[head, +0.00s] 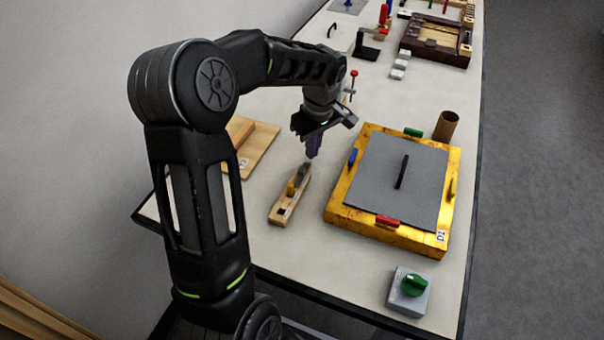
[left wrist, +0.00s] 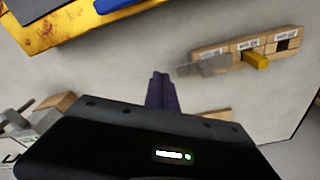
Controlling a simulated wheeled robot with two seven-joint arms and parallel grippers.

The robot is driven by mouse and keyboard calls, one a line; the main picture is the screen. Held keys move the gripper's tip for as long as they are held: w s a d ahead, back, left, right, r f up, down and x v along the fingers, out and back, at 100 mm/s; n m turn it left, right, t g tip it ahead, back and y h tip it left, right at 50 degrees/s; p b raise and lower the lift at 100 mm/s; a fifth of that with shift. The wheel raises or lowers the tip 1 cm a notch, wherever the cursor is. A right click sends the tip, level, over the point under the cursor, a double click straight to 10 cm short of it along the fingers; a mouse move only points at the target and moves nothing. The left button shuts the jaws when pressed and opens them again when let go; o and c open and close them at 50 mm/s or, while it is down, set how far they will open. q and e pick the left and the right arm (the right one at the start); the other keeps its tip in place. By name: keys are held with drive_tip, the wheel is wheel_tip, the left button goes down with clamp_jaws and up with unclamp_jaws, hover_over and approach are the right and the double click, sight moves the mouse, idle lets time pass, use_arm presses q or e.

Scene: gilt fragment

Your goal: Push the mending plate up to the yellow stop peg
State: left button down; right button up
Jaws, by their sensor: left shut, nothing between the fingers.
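A pale wooden rail (head: 281,213) with white labels lies on the table, left of the gilt frame. The yellow stop peg (head: 291,188) stands up from it; it also shows in the left wrist view (left wrist: 256,61). A grey piece, which looks like the mending plate (head: 303,172), lies at the rail's far end; in the left wrist view (left wrist: 208,67) its left end juts past the rail. My right gripper is out of view.
A gilt frame (head: 340,212) with a grey panel (head: 420,170) stands right of the rail. A wooden board (head: 262,141) lies at left. A green knob on a grey block (head: 406,303) is near the front edge. A brown tube (head: 446,126) stands behind the frame.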

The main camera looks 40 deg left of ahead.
use_arm(q)
drive_tip(key=shift+f+b, duration=0.9)
drive_tip(key=shift+f, duration=0.2)
drive_tip(key=shift+r, duration=0.1)
idle(0.4)
drive_tip(key=shift+s+d+b, duration=0.2)
drive_tip(key=shift+s+b, duration=0.05)
drive_tip(key=shift+s, duration=0.4)
drive_tip(key=shift+s+d+b, duration=0.2)
drive_tip(key=shift+s+b, duration=0.05)
drive_tip(key=shift+s, duration=0.35)
drive_tip(key=shift+w+a, duration=0.1)
drive_tip(key=shift+w, duration=0.35)
idle(0.4)
drive_tip(key=shift+r, duration=0.2)
wheel_tip(320, 180, up, 9)
drive_tip(key=p, duration=0.6)
drive_tip(key=shift+f, duration=0.15)
